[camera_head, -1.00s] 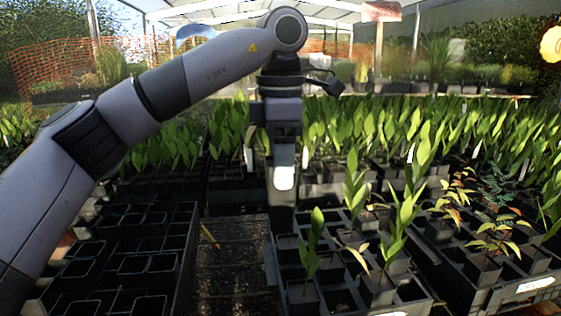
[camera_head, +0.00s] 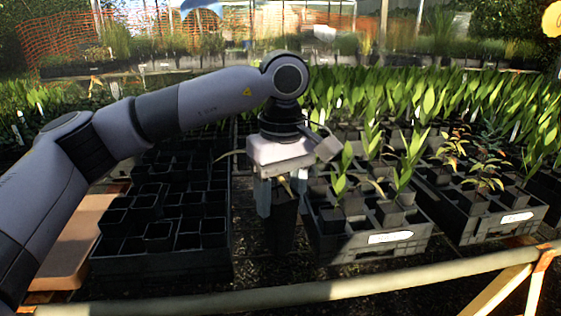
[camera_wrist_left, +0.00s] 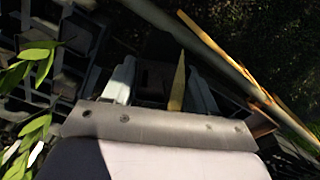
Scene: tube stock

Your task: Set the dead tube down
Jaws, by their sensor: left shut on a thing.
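The dead tube (camera_head: 282,232) is a black square pot with a withered yellowish leaf at its top. My left gripper (camera_head: 281,203) is shut on it from above, one finger on each side. The tube hangs roughly upright over the gap between two crates, close to the left side of the planted crate; its clearance from the ground is hard to tell. In the left wrist view a yellow leaf (camera_wrist_left: 178,85) stands up between the fingers, and the pot below is dark. My right gripper is not in view.
A black crate (camera_head: 165,268) of empty pots stands left, and a crate with green seedlings (camera_head: 372,244) stands right. Another crate (camera_head: 512,222) holds reddish plants farther right. A pale rail (camera_head: 330,291) crosses the front. A brown board (camera_head: 75,255) lies at far left.

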